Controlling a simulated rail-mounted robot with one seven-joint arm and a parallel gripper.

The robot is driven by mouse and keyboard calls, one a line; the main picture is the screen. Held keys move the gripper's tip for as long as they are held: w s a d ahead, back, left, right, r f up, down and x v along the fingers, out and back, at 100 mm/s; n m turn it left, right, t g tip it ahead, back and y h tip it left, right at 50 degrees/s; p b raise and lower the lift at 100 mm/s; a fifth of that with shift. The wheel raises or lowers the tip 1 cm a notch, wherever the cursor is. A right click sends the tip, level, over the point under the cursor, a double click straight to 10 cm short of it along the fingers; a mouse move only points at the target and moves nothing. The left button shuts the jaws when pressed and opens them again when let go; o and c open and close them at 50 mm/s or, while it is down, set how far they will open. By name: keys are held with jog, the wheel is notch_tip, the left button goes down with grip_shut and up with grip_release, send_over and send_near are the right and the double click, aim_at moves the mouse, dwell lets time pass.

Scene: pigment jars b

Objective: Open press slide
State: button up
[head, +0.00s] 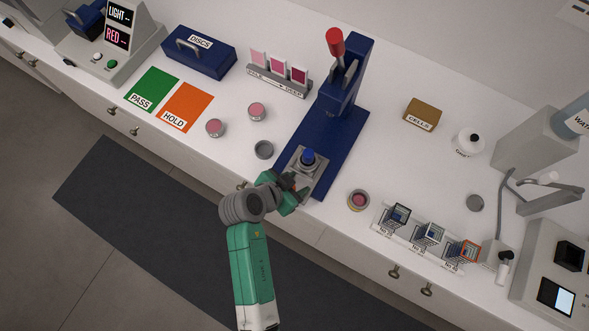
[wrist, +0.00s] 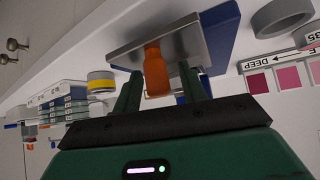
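The press has a blue base (head: 331,142) and a red-topped lever (head: 336,42) standing up at its back. Its grey slide plate (head: 316,178) lies at the front of the base, with a blue-topped piece (head: 308,157) on it. In the wrist view, the metal plate (wrist: 190,42) has an orange handle (wrist: 154,62) at its front edge. My gripper (head: 294,187) is at the front of the slide. In the wrist view my gripper (wrist: 159,78) is open, with one finger on each side of the handle and visible gaps. In the head view, my gripper hides the handle.
A dark grey jar or lid (head: 264,149) stands just left of the press, and a pink-filled jar (head: 358,199) just right. Pink jars (head: 215,128) stand farther left. A sieve rack (head: 410,243) is at the right. The counter's front edge runs under my arm.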

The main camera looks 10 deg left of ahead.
jog(key=v, duration=0.7)
jog(key=shift+s+a+r, duration=0.15)
jog(key=shift+s+r, duration=0.1)
dwell(0.3)
